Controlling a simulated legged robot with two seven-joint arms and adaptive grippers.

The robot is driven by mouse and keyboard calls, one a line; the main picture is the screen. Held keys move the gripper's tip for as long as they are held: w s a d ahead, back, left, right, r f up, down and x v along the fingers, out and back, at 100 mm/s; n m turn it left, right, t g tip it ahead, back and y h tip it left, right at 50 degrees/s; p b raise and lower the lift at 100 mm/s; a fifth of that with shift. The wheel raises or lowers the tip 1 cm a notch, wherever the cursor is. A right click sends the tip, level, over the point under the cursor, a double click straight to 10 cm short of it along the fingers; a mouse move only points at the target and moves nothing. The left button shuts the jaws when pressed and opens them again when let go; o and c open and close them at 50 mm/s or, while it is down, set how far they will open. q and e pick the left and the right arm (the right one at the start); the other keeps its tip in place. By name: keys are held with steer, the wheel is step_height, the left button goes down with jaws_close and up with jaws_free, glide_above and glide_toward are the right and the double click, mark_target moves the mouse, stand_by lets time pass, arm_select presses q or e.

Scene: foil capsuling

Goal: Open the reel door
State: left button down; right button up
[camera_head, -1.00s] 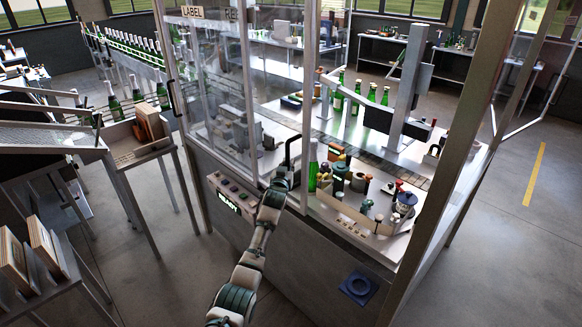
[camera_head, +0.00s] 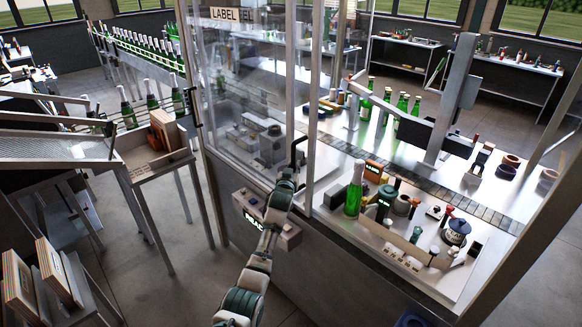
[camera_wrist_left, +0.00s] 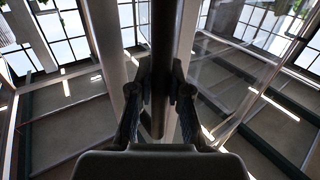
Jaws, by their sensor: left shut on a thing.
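The reel door (camera_head: 302,82) is a clear sliding panel in a pale frame, mostly overlapped by the panel with the LABEL sign (camera_head: 224,14). Only "EL" of its own sign shows. Its black upright handle (camera_head: 296,151) is near its right edge. My left gripper (camera_head: 289,181) is shut on this handle, and in the left wrist view both fingers (camera_wrist_left: 160,88) press against the dark bar from either side. The front right of the door is open to the machine's inside. My right gripper is not in view.
A control box (camera_head: 262,222) with a lit display sticks out below the handle, close to my left arm. Inside are a green bottle (camera_head: 353,190), small pots and a dark conveyor (camera_head: 440,192). A crate table (camera_head: 153,165) stands at left.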

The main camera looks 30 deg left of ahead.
arm_select(q)
steer(key=shift+s+d+r, duration=0.1)
steer(key=shift+d+r, duration=0.1)
steer(key=shift+d, duration=0.1)
steer(key=c, duration=1.1)
jaws_free()
steer(key=shift+s+a, duration=0.1)
steer(key=shift+a, duration=0.1)
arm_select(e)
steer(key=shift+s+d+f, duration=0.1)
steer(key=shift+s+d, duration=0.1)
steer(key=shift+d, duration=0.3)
arm_select(q)
steer(key=shift+a+f, duration=0.15)
steer(key=shift+f, duration=0.05)
steer(key=shift+s, duration=0.15)
steer(key=v, duration=1.1)
steer(key=shift+s, duration=0.25)
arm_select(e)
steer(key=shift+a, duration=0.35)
arm_select(q)
steer(key=shift+f, duration=0.1)
